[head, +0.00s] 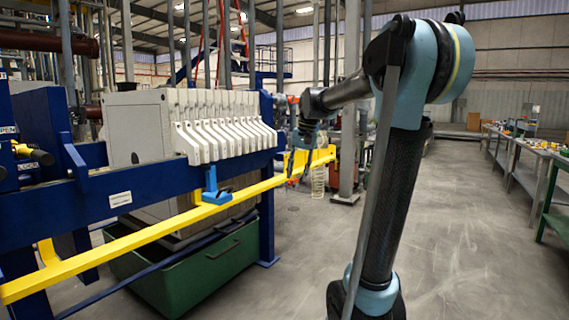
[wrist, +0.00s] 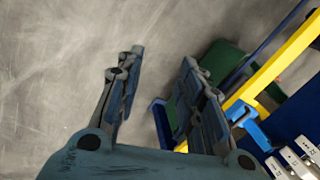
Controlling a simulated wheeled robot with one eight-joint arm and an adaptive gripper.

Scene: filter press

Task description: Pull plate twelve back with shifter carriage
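The filter press holds a row of pale grey plates (head: 215,125) with handles along the near side. I cannot tell which one is plate twelve. A blue shifter carriage (head: 213,190) sits on a yellow rail (head: 140,236) below the plates. In the wrist view the carriage (wrist: 243,116) is right of my fingers, on the rail (wrist: 285,58). A few plate handles (wrist: 298,158) show at the lower right corner there. My gripper (wrist: 160,72) is open and empty, its fingers wide apart over the floor side of the rail, apart from the carriage.
A green bin (head: 205,272) stands under the press. The blue press beam (head: 130,195) runs between plates and rail. Workbenches (head: 515,155) line the right; the concrete floor between is clear.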

